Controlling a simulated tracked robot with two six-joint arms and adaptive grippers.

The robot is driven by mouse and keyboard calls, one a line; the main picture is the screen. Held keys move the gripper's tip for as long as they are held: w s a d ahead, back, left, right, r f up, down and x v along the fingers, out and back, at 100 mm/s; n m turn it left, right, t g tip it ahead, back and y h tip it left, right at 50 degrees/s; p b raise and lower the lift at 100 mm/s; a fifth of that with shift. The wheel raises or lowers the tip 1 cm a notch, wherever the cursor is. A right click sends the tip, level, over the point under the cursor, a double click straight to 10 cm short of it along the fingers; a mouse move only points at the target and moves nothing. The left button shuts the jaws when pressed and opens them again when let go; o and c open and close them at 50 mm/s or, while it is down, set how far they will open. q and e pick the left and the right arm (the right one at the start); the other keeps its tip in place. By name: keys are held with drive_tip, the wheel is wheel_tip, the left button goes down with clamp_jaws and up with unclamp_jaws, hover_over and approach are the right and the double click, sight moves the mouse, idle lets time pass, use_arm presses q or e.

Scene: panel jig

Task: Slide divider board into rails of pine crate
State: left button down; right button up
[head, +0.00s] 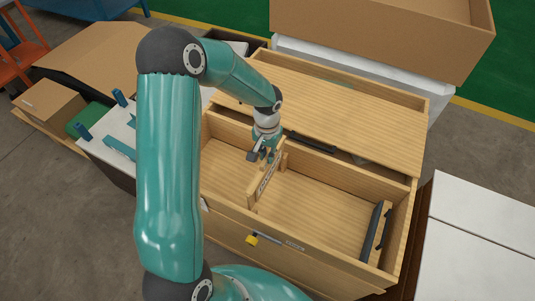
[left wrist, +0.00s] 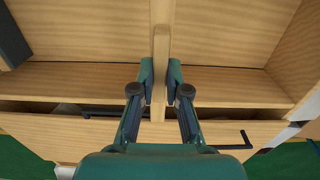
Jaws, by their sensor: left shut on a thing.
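The pine crate (head: 325,265) is an open, light-wood box in the middle of the head view. The divider board (head: 268,183) stands upright inside its span, running from the near wall toward the far wall, with dark lettering on its face. My left gripper (head: 264,151) is shut on the upper part of the board near its far end. In the left wrist view my left gripper (left wrist: 160,82) has a finger on each side of the board (left wrist: 161,45), seen edge-on. Pale uprights show at the board's ends; I cannot tell whether its ends sit in the rails. My right gripper is not in view.
A dark piece with a handle (head: 374,231) leans inside the crate's right end. A wooden panel (head: 340,112) lies behind the open part. A white-topped table (head: 480,235) stands at right, cardboard boxes (head: 385,35) behind. The crate floor right of the board is clear.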

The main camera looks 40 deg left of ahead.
sight(267, 174)
use_arm(q)
drive_tip(key=shift+b, duration=0.55)
idle(1.3)
drive_tip(key=shift+f+b, duration=5.2)
drive_tip(key=shift+f, duration=0.3)
drive_tip(key=c, duration=1.1)
unclamp_jaws()
drive_tip(key=shift+r, duration=0.15)
wheel_tip(267, 174, up, 12)
drive_tip(key=shift+f, duration=0.15)
